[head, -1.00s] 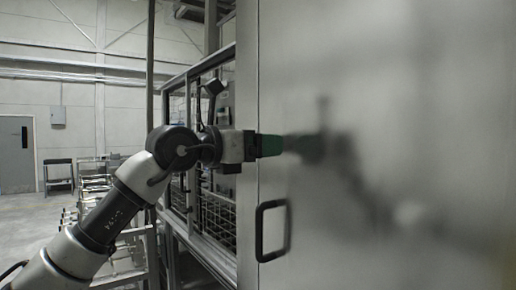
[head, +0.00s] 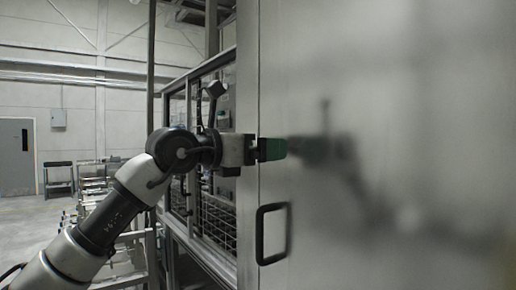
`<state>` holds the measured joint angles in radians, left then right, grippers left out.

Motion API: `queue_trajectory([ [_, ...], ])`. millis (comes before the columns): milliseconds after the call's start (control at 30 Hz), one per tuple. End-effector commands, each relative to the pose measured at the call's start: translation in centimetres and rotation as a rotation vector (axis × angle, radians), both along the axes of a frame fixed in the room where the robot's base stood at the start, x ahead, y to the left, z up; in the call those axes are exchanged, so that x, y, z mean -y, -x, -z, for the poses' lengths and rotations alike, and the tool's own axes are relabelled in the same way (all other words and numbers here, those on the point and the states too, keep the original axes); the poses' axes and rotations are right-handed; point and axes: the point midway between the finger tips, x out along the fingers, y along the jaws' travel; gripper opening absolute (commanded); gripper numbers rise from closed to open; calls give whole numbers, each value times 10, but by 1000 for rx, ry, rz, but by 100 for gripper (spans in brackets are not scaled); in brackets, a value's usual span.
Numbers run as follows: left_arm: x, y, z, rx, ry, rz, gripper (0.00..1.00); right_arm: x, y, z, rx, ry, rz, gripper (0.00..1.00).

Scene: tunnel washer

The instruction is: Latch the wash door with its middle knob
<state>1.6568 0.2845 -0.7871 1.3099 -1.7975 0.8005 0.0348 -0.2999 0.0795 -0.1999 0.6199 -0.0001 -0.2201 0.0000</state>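The wash door (head: 400,100) is a large, smooth, grey metal panel filling the right half of the head view. A black bar handle (head: 273,234) is fixed low near its left edge. My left gripper (head: 273,149) is at the door's left edge, above the handle, pointing right. A green piece shows at its tip, against or just in front of the panel. I cannot tell whether this is finger padding or a knob, or whether the fingers are open or shut. No other knob is clearly visible. My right gripper is not in view.
A metal-framed cage with wire mesh (head: 217,215) runs back along the door's left side, close to my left arm. Metal racks (head: 95,185) stand behind the arm. A grey room door (head: 17,157) is far left. The floor at left is largely clear.

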Motion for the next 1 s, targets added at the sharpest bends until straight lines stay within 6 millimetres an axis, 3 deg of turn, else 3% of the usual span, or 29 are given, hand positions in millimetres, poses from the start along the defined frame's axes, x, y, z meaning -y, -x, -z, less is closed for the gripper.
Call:
queue_trajectory([
  [167, -14, 9, 3, 2, 1, -2, 100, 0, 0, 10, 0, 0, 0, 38],
  [600, -79, 56, 2, 1, 0, -3, 100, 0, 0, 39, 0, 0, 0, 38],
  [1000, -88, 63, 0, 1, 1, 0, 100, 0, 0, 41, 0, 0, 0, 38],
])
